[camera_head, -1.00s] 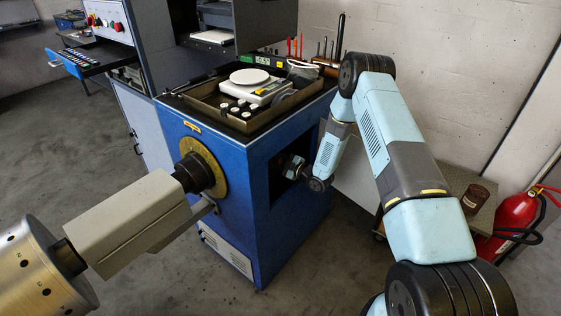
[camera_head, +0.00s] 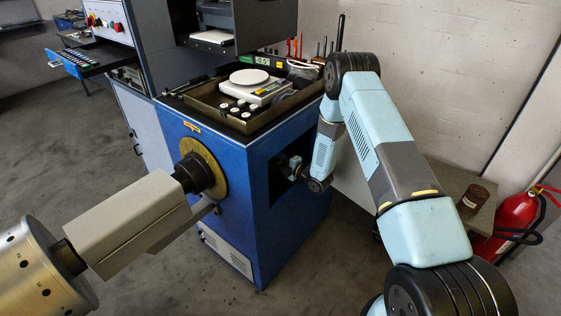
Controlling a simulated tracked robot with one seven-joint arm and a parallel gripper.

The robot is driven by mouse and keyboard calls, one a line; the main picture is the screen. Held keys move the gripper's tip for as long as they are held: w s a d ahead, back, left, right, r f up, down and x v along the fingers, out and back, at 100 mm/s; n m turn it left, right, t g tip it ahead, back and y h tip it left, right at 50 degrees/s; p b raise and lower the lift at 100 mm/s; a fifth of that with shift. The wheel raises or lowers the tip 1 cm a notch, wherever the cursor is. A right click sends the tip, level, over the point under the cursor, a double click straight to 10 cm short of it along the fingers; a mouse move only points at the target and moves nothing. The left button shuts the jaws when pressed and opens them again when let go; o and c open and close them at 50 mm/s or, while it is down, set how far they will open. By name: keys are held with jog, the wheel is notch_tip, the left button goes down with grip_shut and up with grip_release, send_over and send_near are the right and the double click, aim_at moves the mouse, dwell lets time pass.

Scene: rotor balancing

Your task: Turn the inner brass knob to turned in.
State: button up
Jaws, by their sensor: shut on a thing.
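My gripper (camera_head: 294,167) is at the dark recess (camera_head: 278,178) in the right side of the blue machine cabinet (camera_head: 255,215). My arm reaches to it from the right. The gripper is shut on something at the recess. The fingertips and the inner brass knob are not made out here; my own wrist and the shadow of the recess hide them.
A tray (camera_head: 238,126) with a round-topped scale (camera_head: 250,78) and several small white-topped pieces sits on the cabinet. A metal rotor (camera_head: 40,270) on a grey shaft housing (camera_head: 135,222) is at lower left. A red fire extinguisher (camera_head: 514,220) stands at right.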

jog(key=shift+s+a+f, duration=0.2)
jog(key=shift+s+a, duration=0.05)
jog(key=o, duration=0.8)
jog(key=shift+o, duration=1.2)
jog(key=shift+w+d, duration=0.1)
jog(key=shift+r, duration=0.1)
jog(key=shift+d, duration=0.15)
jog(key=v, duration=1.3)
jog(key=shift+d, duration=0.2)
